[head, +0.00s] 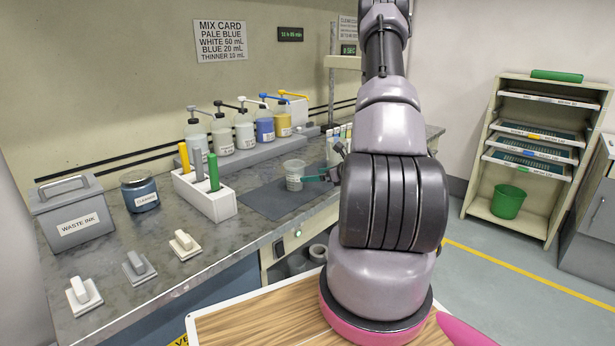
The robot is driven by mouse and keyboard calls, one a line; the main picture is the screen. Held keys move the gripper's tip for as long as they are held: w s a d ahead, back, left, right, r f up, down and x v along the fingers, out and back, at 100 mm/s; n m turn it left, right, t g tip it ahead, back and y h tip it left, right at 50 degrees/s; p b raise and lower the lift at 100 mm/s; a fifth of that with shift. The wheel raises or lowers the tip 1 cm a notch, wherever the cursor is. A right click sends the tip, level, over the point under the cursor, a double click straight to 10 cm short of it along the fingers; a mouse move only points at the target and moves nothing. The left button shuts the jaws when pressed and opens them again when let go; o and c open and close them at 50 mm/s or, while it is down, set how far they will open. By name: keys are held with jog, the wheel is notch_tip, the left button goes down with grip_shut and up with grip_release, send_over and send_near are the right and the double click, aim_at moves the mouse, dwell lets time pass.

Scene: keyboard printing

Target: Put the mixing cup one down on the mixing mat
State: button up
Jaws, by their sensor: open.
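The mixing cup (294,180), a translucent pale cup with a small label, stands upright on the dark grey mixing mat (262,204) on the counter. My gripper (312,178) reaches in from the right at the cup's height, with teal fingers pointing at the cup. It is open. Its fingertips are right beside the cup's right side; I cannot tell whether they touch it or partly surround it. My arm hides the counter to the right of the mat.
A white holder (213,203) with coloured-handled tools stands left of the mat. Several pump bottles (244,130) line the back. A jar (140,192) and a waste ink box (74,214) stand farther left. The mat's front left part is bare.

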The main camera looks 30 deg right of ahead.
jog(key=shift+s+a+r, duration=0.1)
jog(key=shift+s+r, duration=0.05)
jog(key=shift+r, duration=0.25)
jog(key=s+a+r+n+g+y, duration=0.3)
jog(key=a+r+n, duration=0.4)
jog(key=a+r, duration=0.25)
jog(key=s+a+r+n+g+y, duration=0.25)
jog(key=a+r+n, duration=0.35)
jog(key=a+r, duration=0.4)
jog(key=s+a+r+n+h, duration=0.1)
jog(key=s+r+n+h, duration=0.3)
jog(key=s+r+n, duration=0.3)
jog(key=s+a+r+n+h, duration=0.1)
jog(key=s+r+n+h, duration=0.3)
jog(key=s, duration=1)
notch_tip(320, 180, up, 4)
jog(key=n, duration=0.3)
jog(key=shift+r+n, duration=0.15)
jog(key=shift+n, duration=0.25)
